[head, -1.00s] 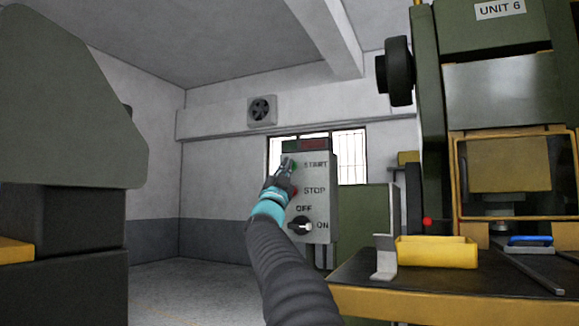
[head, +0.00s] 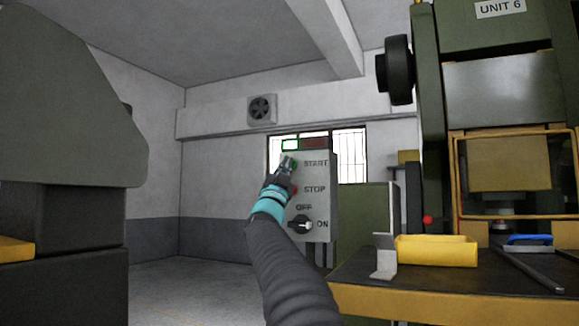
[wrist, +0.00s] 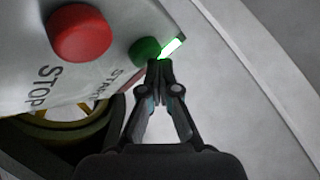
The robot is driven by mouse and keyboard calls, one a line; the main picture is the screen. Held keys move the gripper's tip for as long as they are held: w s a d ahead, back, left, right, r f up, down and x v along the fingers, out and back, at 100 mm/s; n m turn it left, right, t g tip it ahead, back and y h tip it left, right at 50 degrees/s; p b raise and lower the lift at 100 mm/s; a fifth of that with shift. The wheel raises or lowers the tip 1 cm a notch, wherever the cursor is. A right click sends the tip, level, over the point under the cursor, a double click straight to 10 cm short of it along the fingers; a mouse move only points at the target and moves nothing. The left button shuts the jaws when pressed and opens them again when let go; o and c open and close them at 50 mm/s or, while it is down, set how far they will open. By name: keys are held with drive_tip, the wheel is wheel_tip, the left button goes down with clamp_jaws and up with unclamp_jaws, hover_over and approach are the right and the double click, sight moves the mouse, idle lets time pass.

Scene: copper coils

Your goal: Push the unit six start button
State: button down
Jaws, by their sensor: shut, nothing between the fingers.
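The grey control box (head: 322,215) stands left of the machine labelled UNIT 6 (head: 500,9). It carries a green START button (wrist: 145,50), a red STOP button (wrist: 79,33) and an OFF/ON knob (head: 300,225). A lamp (head: 290,145) at the top of the box glows green and white; it also shows in the wrist view (wrist: 172,48). My gripper (head: 287,163) is shut and empty, with its fingertips at the START button. In the wrist view the fingertips (wrist: 160,66) overlap the button's lower right edge; I cannot tell whether they touch it. The knob points towards ON.
A yellow bin (head: 437,252) and a metal bracket (head: 385,258) sit on the machine's table (head: 400,297) at the right. A dark green machine (head: 65,110) stands at the left. The floor (head: 190,285) between is clear.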

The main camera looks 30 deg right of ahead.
drive_tip(key=shift+s+a, duration=0.4)
drive_tip(key=shift+a, duration=0.1)
drive_tip(key=shift+a+b, duration=0.1)
drive_tip(key=shift+b, duration=0.2)
drive_tip(key=s+a+b, duration=0.1)
drive_tip(key=a, duration=0.1)
drive_tip(key=s+a+b, duration=0.1)
drive_tip(key=s, duration=0.1)
drive_tip(key=shift+a, duration=0.4)
idle(0.5)
